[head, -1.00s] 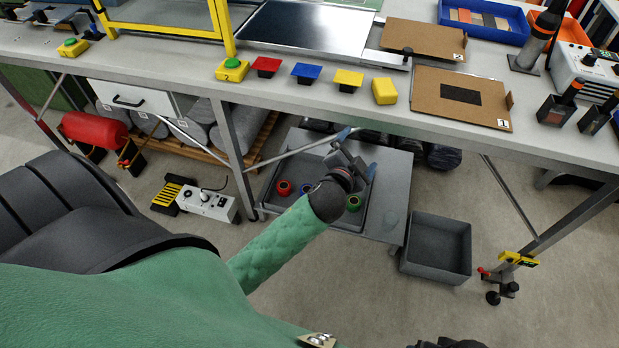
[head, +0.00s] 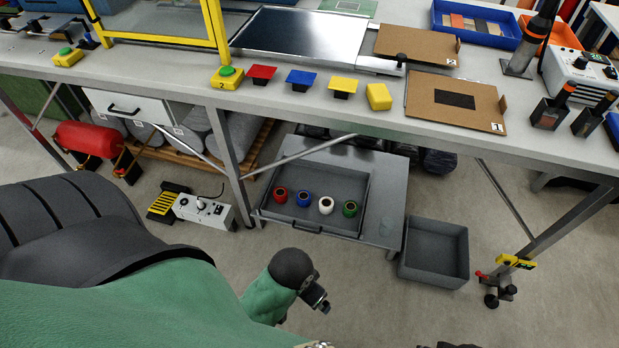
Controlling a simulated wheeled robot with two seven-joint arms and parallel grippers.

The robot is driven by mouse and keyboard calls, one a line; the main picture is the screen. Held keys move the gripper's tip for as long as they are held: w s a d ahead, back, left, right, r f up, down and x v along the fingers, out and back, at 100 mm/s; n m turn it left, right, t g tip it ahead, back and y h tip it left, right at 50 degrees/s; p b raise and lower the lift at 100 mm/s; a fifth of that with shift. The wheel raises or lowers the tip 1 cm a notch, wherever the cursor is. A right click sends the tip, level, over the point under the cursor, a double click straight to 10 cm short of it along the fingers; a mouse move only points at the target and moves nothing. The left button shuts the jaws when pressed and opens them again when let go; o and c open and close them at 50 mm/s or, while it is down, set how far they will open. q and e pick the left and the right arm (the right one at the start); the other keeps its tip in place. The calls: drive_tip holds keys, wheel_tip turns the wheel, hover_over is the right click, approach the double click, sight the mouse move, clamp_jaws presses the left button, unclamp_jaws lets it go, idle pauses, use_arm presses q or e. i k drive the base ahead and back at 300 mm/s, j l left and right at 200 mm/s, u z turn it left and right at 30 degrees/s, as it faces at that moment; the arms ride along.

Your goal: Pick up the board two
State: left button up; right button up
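Board two is a brown board (head: 415,43) with a small white label marked 2 at its lower right corner. It lies on the bench top at the back right, beside a dark shiny panel. A similar brown board marked 1 (head: 425,95), with a black rectangle, lies nearer the front edge. My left gripper (head: 318,299) is low over the floor in front of the bench, far from both boards. Its fingers are too small and turned to show open or shut. My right gripper is not in view; only a small dark part shows at the bottom edge.
Below are a tray of coloured rolls (head: 275,215) and a grey bin (head: 435,265).

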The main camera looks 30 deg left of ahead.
sight(424, 45)
drive_tip(key=i+l, duration=0.2)
drive_tip(key=l, duration=0.2)
drive_tip(key=i+l+u, duration=0.15)
drive_tip(key=i+l, duration=0.3)
drive_tip(key=l, duration=0.35)
drive_tip(key=j+u, duration=0.05)
